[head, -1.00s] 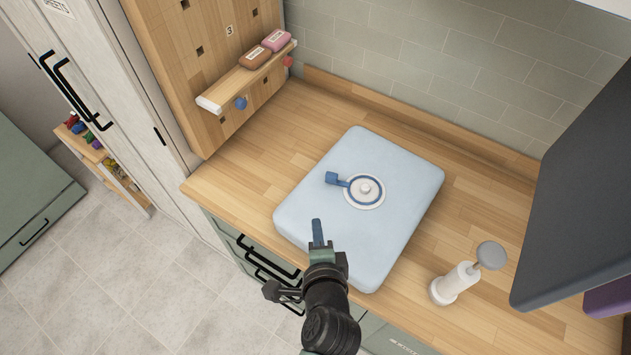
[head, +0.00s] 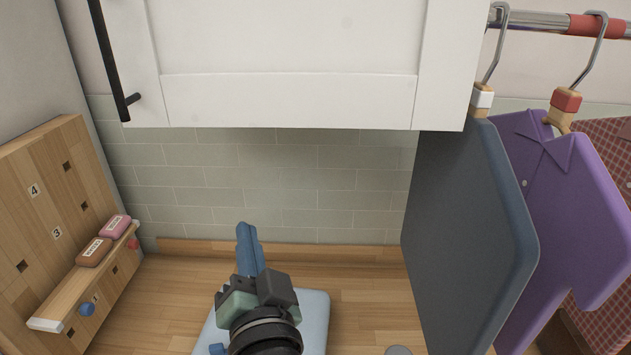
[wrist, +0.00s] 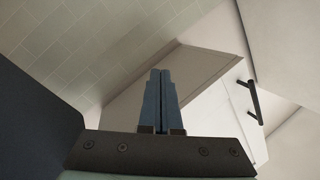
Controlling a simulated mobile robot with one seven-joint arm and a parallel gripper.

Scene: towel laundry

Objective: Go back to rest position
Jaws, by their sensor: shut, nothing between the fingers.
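My gripper (head: 246,232) is raised above the light blue padded block (head: 317,315) on the wooden counter, in front of the tiled wall. Its blue fingers are together and hold nothing. In the wrist view the fingers (wrist: 161,75) also lie side by side, pointing towards the tiles and the underside of the cupboard.
A white wall cupboard (head: 290,100) hangs over the counter (head: 160,290). At right, a dark grey panel (head: 470,220) and a purple garment (head: 570,180) hang from a rail (head: 540,20). A wooden pegboard (head: 50,190) with a shelf of soap-like bars (head: 95,251) stands at left.

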